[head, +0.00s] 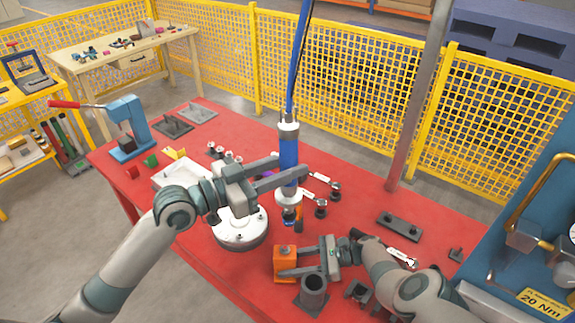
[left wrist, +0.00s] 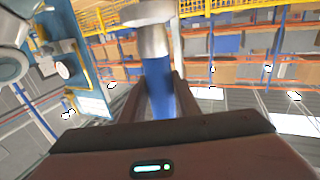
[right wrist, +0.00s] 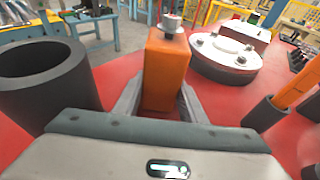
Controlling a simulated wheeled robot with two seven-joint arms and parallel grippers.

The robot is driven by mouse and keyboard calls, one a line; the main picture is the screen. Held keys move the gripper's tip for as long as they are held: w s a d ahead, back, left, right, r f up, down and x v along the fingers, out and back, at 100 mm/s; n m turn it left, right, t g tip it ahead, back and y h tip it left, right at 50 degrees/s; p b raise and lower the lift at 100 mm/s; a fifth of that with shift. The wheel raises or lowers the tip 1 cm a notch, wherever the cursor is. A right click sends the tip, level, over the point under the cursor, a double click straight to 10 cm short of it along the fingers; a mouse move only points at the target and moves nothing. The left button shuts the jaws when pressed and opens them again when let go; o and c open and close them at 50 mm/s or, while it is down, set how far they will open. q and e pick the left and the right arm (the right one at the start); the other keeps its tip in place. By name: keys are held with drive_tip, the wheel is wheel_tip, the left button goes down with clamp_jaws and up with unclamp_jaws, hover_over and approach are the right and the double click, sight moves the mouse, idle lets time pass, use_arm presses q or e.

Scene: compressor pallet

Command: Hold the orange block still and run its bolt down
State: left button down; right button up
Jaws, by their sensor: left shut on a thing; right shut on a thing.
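The orange block (head: 284,257) is at the front of the red table. In the right wrist view, the block (right wrist: 165,70) stands upright with a grey bolt (right wrist: 172,22) on its top, its head standing above the block. My right gripper (head: 284,262) is shut on the block, one finger on each side. My left gripper (head: 288,182) is shut around the blue and silver driver (head: 288,150), which hangs upright from a blue hose. The driver's lower end is above and apart from the block, a little behind it. The left wrist view shows the driver's blue body (left wrist: 158,88) between the fingers.
A round white flanged part (head: 240,230) lies left of the block. A dark hollow cylinder (head: 312,290) stands close to the right gripper. An orange-handled tool (right wrist: 300,85) stands nearby in a dark holder. A blue panel stand (head: 530,200) is at right.

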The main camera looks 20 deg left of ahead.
sight(283, 197)
idle(0.5)
use_arm(q)
drive_tip(key=shift+s+a+f, duration=0.15)
drive_tip(key=shift+s+f, duration=0.05)
drive_tip(key=shift+f, duration=0.6)
drive_tip(key=shift+s+a+f, duration=0.1)
drive_tip(key=shift+s+f, duration=0.1)
drive_tip(key=shift+f, duration=0.55)
drive_tip(key=shift+s+a+f, duration=0.15)
drive_tip(key=shift+s+f, duration=0.05)
drive_tip(key=shift+f, duration=4.45)
idle(1.3)
